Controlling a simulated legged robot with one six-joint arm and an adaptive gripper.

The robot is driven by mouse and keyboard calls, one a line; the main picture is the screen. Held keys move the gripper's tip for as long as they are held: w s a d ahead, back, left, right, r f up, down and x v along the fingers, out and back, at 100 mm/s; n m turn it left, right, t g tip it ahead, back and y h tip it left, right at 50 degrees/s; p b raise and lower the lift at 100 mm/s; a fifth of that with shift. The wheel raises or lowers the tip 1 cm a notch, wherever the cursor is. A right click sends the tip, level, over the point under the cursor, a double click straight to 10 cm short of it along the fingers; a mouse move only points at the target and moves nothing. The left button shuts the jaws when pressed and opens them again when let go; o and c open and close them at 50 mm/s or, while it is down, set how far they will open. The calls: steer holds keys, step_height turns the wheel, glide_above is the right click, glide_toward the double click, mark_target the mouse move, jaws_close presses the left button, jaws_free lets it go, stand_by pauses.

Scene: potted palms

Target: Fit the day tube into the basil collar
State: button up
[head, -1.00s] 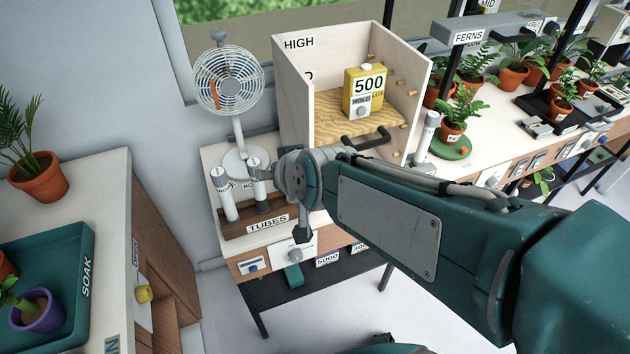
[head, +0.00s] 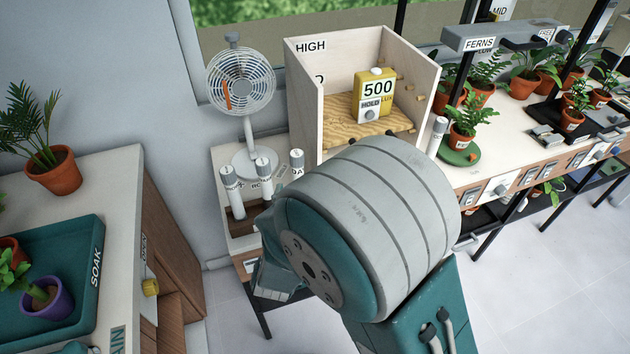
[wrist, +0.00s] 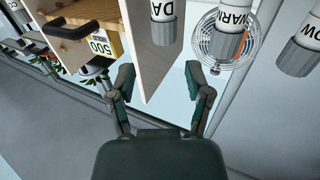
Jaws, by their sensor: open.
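The day tube (head: 297,164) is a white tube with a grey cap, the rightmost of three in the rack (head: 238,226) in the head view. Its label, partly cut off to "DA", shows at the top of the wrist view (wrist: 163,30). My gripper (wrist: 159,78) is open and empty. In the wrist view its fingertips are apart from the day tube, which lies beyond them. I cannot identify the basil collar in either view.
The warm tube (wrist: 231,35) and another tube (wrist: 300,52) are beside the day tube. A fan (head: 241,82) stands behind the rack. An open wooden box (head: 302,105) with a yellow meter (head: 375,95) is to the right. A bench with potted ferns (head: 468,122) extends further right.

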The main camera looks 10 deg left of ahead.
mark_target(296, 164)
steer(key=w, duration=0.3)
steer(key=w+a, duration=0.1)
steer(key=w, duration=0.6)
steer(key=shift+w+a, duration=0.3)
steer(key=shift+a, duration=0.05)
jaws_close()
